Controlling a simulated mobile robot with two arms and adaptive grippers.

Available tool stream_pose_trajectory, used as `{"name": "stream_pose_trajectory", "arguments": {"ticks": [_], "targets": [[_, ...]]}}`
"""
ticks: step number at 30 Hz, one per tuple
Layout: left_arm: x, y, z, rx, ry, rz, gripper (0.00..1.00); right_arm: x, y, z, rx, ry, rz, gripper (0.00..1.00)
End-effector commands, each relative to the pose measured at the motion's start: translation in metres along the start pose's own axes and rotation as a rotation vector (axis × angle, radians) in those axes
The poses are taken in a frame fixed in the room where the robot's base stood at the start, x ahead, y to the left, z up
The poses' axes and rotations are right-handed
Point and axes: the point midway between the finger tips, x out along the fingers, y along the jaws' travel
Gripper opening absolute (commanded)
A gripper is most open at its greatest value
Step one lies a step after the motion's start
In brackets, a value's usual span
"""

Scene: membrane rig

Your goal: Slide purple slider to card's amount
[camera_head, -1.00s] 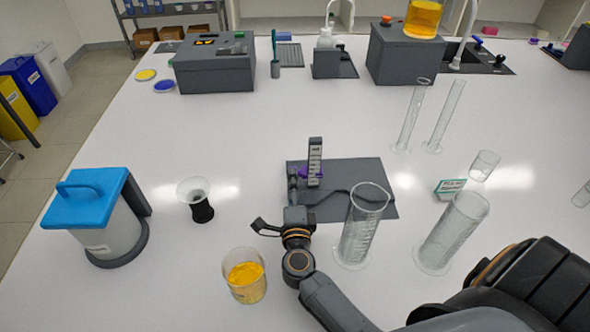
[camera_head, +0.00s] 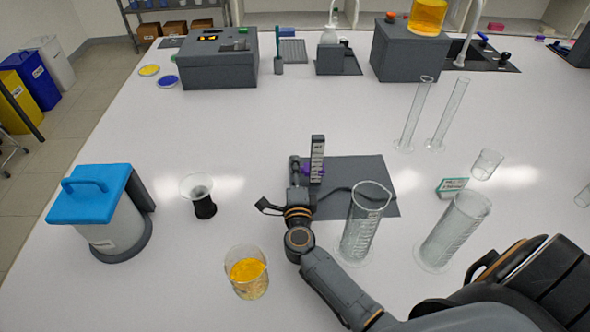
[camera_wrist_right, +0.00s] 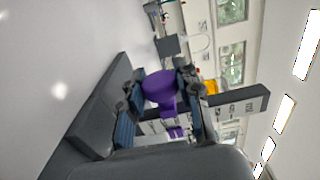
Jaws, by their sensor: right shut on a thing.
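The purple slider (camera_head: 308,170) sits on an upright post with a pale scale (camera_head: 317,159), which stands on a dark grey base plate (camera_head: 365,172). My right gripper (camera_head: 296,168) is at the left side of the post. In the right wrist view the purple slider (camera_wrist_right: 159,88) is between the two fingers of my right gripper (camera_wrist_right: 160,92), which is shut on it. The small card (camera_head: 452,187), white and green, stands to the right of the plate; its writing is too small to read. My left gripper is not in view.
Two wide glass cylinders (camera_head: 363,222) (camera_head: 455,231) stand in front and to the right. A beaker of yellow liquid (camera_head: 247,273) stands close to my right forearm. A blue-lidded canister (camera_head: 107,215) and a black-based funnel (camera_head: 201,200) are at left.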

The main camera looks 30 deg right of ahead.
Motion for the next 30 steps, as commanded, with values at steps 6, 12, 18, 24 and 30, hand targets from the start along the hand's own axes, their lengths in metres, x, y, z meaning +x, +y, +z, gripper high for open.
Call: {"name": "stream_pose_trajectory", "arguments": {"ticks": [6,12,18,24,30], "targets": [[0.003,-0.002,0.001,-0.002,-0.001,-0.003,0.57,-0.001,0.009,0.0,0.0,0.002,0.002,0.0],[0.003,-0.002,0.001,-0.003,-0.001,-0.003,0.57,-0.001,0.012,0.001,0.0,-0.001,0.002,0.0],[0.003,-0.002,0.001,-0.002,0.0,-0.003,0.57,-0.001,0.012,0.001,0.0,-0.001,0.001,0.53],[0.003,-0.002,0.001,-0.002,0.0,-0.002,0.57,-0.001,0.012,0.0,0.0,-0.001,0.002,0.56],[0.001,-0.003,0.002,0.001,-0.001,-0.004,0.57,0.0,0.008,0.0,0.001,0.0,0.001,0.56]]}}
